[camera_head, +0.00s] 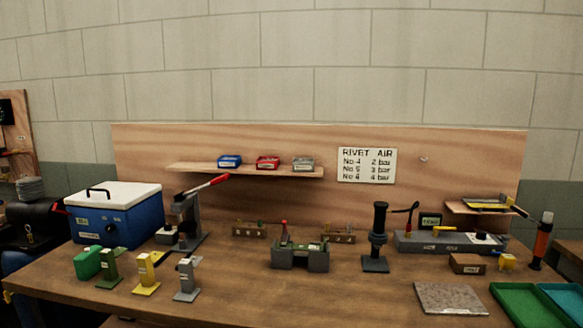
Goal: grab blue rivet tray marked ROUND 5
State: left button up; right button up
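A small blue rivet tray (229,161) sits on the wooden wall shelf (190,168), at the left of a row of three. Its front carries a pale label too small to read, so I cannot confirm ROUND 5. A red tray (267,162) and a grey tray (303,164) stand to its right on the same shelf, apart from each other. Neither of my grippers is in view.
Below the shelf, the workbench (235,290) holds a lever press (187,222) with a raised red handle, a blue box (115,217) with a white lid, and a vise-like fixture (299,256). Green (525,305) and blue-green trays lie at front right. The front middle is clear.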

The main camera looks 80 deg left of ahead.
aim_at(224, 162)
jog(key=u, duration=2.95)
